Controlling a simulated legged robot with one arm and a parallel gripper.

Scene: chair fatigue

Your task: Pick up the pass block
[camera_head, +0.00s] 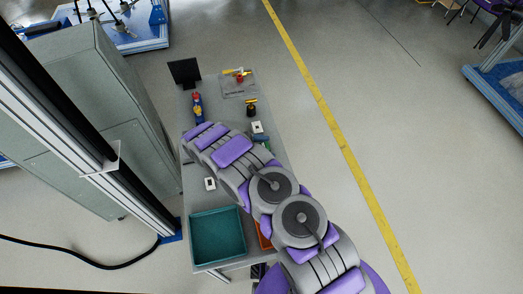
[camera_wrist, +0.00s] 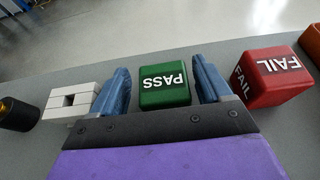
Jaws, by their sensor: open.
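The pass block is a green cube (camera_wrist: 165,88) with a white PASS label on its top, which reads upside down in the wrist view. It rests on the grey table. My gripper (camera_wrist: 164,90) is open, with one blue finger on each side of the block. The left finger shows a gap to the block; the right finger is very close, and I cannot tell if it touches. In the head view my purple and grey arm reaches over the table and hides the gripper's surroundings.
A red FAIL block (camera_wrist: 270,78) stands just right of my right finger. A white block with a dark square hole (camera_wrist: 70,100) is left of my left finger, beside a black cylinder (camera_wrist: 18,114). In the head view, a teal bin (camera_head: 218,236) sits at the table's near end.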

